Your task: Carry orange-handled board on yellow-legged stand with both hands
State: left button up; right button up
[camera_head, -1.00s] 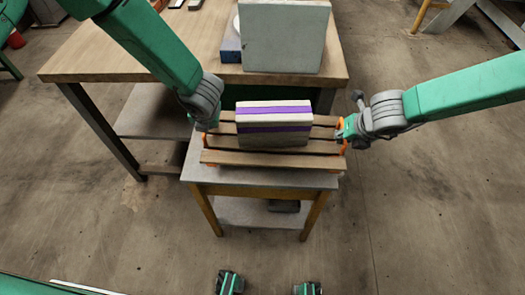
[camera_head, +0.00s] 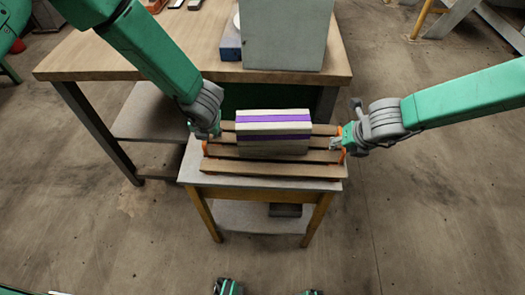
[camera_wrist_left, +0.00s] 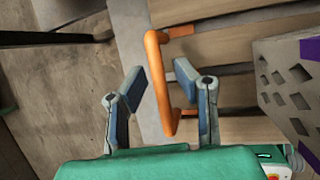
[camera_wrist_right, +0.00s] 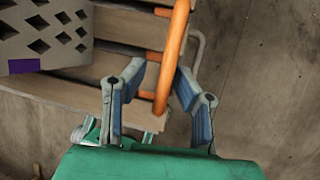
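The slatted wooden board (camera_head: 265,170) lies on the small stand (camera_head: 190,167) with a grey top and yellow-brown legs. A hollow grey brick (camera_head: 274,127) with purple bands stands on the board. My left gripper (camera_head: 211,132) is at the board's left end. In the left wrist view its open fingers (camera_wrist_left: 165,105) are on either side of the orange handle (camera_wrist_left: 158,75), with gaps visible. My right gripper (camera_head: 339,143) is at the right end. Its open fingers (camera_wrist_right: 158,90) straddle the other orange handle (camera_wrist_right: 172,50) in the right wrist view.
A wooden-topped workbench (camera_head: 110,55) stands behind the stand, with a large grey block (camera_head: 285,35) and a blue box (camera_head: 230,42) on it. A dark object (camera_head: 285,210) lies on the stand's lower shelf. The floor (camera_head: 430,200) to the right is clear.

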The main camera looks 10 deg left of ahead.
pick_arm(q)
jog(key=shift+a, duration=0.3)
pick_arm(e)
jog(key=shift+a, duration=0.25)
pick_arm(q)
jog(key=shift+r, duration=0.15)
pick_arm(e)
jog(key=shift+d+f, duration=0.1)
jog(key=shift+d, duration=0.15)
jog(key=shift+a+r, duration=0.1)
jog(key=shift+r, duration=0.1)
pick_arm(q)
jog(key=v, duration=1.1)
jog(key=shift+d+r, duration=0.15)
jog(key=shift+d, duration=0.15)
pick_arm(e)
jog(key=v, duration=1.1)
jog(key=shift+s+r, duration=0.2)
pick_arm(q)
jog(key=shift+s, duration=0.1)
